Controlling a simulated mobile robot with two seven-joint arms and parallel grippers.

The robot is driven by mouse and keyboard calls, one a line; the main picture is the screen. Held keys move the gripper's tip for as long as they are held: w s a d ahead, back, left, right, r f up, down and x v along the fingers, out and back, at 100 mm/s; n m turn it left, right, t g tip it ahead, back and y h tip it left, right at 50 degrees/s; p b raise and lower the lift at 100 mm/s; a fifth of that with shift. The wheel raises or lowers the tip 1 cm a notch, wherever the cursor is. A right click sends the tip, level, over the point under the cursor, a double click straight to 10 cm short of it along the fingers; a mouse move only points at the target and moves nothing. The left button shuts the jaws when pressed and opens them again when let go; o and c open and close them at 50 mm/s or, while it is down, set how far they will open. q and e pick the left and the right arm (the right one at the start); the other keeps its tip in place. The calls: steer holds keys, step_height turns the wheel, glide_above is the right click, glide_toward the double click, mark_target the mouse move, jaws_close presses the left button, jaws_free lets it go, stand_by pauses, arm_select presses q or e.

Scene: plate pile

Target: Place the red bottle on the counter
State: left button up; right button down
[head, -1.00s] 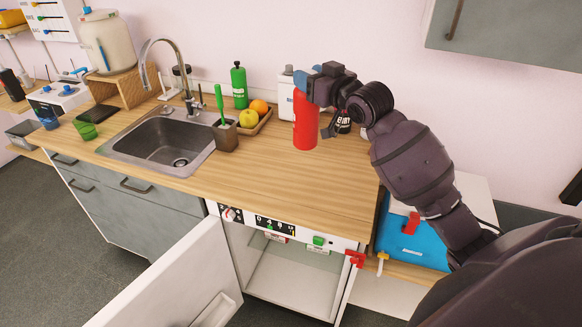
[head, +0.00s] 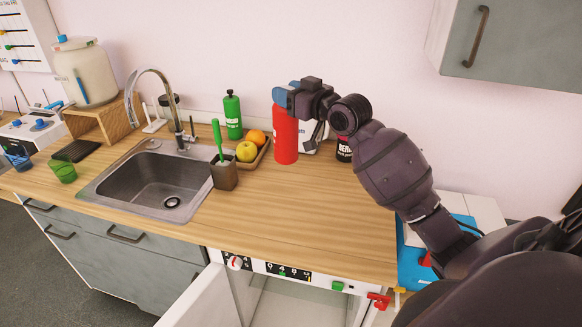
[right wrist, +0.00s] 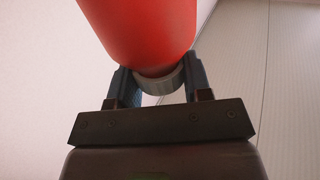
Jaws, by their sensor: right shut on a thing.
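The red bottle (head: 285,138) is upright above the rear of the wooden counter (head: 300,215), right of the fruit tray. I cannot tell if its base touches the wood. My right gripper (head: 284,97) is shut on the top of the bottle. In the right wrist view, the two fingers (right wrist: 160,84) are on either side of its grey cap (right wrist: 164,83), with the red body (right wrist: 140,30) beyond. My left gripper is not in view.
A wooden fruit tray (head: 263,154), a green bottle (head: 233,115) and a brush holder (head: 224,175) stand left of the red bottle. A white container (head: 308,135) and a dark bottle (head: 344,150) are behind and right. The counter's front middle is clear.

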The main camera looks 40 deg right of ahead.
glide_above(295, 156)
steer(key=x, duration=0.2)
step_height(295, 156, down, 11)
steer(key=shift+f, duration=0.15)
steer(key=shift+w+f+b, duration=0.1)
steer(key=shift+f+b, duration=0.4)
steer(key=shift+f, duration=2.1)
steer(key=c, duration=0.5)
jaws_free()
steer(key=shift+c, duration=0.2)
steer(key=b+v, duration=0.1)
steer(key=v, duration=1.1)
